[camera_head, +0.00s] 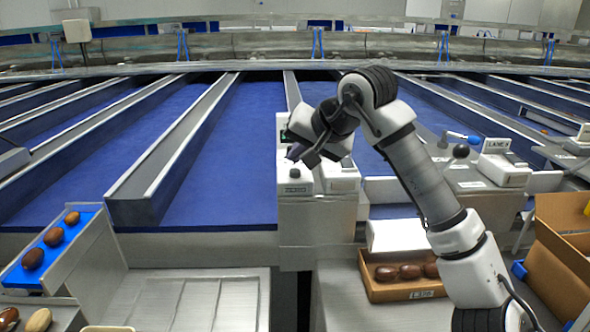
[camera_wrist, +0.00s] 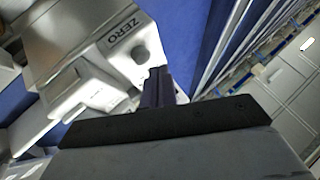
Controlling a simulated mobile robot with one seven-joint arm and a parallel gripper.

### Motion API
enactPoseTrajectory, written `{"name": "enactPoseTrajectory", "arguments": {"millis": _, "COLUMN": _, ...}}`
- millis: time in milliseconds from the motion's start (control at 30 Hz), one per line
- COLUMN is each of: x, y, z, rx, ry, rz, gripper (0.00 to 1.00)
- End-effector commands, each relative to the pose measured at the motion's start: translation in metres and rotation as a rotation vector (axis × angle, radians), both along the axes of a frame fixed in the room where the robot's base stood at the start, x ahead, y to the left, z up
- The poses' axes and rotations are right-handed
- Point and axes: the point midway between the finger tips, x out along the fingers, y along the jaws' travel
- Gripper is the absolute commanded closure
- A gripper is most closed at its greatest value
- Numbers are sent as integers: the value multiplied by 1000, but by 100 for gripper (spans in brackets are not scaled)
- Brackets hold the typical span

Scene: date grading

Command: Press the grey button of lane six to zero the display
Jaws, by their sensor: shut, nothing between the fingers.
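The grey button (camera_head: 294,173) is a small round knob on a white unit at the head of a lane, above a ZERO label (camera_head: 293,188). In the wrist view the button (camera_wrist: 141,54) and the ZERO label (camera_wrist: 122,31) show up close, just up and left of the fingertips. My gripper (camera_head: 293,153) is shut and empty, tilted down just above the button; it also shows in the wrist view (camera_wrist: 157,72). The tips look slightly apart from the button. The unit's display face and lane number are not readable here.
Another lane unit (camera_head: 500,168) with a lane sign and a black ball-topped lever (camera_head: 461,151) stand to the right. Below are a cardboard tray (camera_head: 405,293) of dates and a cardboard box (camera_head: 560,262). A blue tray (camera_head: 27,258) with dates is at left. Blue lanes run behind.

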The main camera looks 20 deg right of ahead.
Motion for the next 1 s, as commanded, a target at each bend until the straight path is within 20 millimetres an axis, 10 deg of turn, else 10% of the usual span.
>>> {"name": "enactPoseTrajectory", "arguments": {"millis": 1000, "x": 0, "y": 0, "z": -9, "rx": 0, "ry": 0, "rz": 0, "gripper": 100}}
